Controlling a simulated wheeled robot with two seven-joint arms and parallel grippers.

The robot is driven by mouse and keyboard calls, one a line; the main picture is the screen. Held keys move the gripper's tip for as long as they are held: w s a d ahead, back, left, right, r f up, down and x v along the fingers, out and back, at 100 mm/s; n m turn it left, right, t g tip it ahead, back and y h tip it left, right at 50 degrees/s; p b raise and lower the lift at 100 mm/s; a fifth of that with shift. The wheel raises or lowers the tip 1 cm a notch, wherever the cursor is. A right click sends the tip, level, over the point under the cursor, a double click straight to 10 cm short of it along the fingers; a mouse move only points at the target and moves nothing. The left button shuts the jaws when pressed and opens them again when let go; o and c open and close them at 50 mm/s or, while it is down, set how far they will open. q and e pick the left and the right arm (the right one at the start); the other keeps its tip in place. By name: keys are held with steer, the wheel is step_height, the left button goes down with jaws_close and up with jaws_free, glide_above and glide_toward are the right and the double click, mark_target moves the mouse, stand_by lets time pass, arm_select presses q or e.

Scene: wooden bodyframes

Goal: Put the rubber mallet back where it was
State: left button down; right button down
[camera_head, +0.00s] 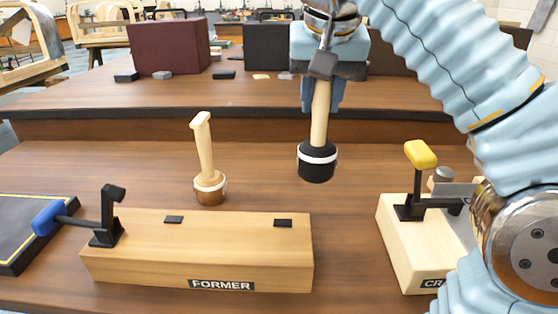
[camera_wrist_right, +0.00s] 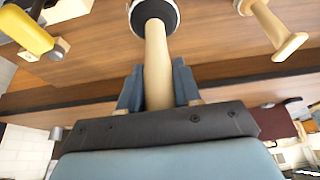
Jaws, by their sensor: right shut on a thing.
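The rubber mallet (camera_head: 317,160) has a black head with a white band and a pale wooden handle. It hangs head down, upright, from my right gripper (camera_head: 321,95), which is shut on its handle. The head looks to be above the table, but I cannot tell the exact gap. In the right wrist view the mallet handle (camera_wrist_right: 157,60) runs between the two blue fingers of my right gripper (camera_wrist_right: 158,88). A second mallet (camera_head: 209,188) with a brown head and pale handle stands head down on the table to the left. My left gripper is not in view.
The wooden block marked FORMER (camera_head: 200,255) with a blue-handled clamp (camera_head: 50,217) lies in front. A pale block with a yellow-handled clamp (camera_head: 420,155) stands at the right. A dark mat (camera_head: 25,250) lies at the left. A raised ledge (camera_head: 200,131) with boxes is behind.

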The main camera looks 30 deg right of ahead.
steer(key=w+a+f+b, duration=0.1)
steer(key=w+f+b, duration=0.1)
steer(key=w+f, duration=0.8)
steer(key=shift+x, duration=0.75)
steer(key=shift+a+f, duration=0.1)
steer(key=shift+a, duration=0.15)
steer(key=c, duration=1.2)
jaws_free()
steer(key=shift+f, duration=0.1)
steer(key=shift+c, duration=0.2)
steer(key=o, duration=0.5)
steer(key=shift+c, duration=0.2)
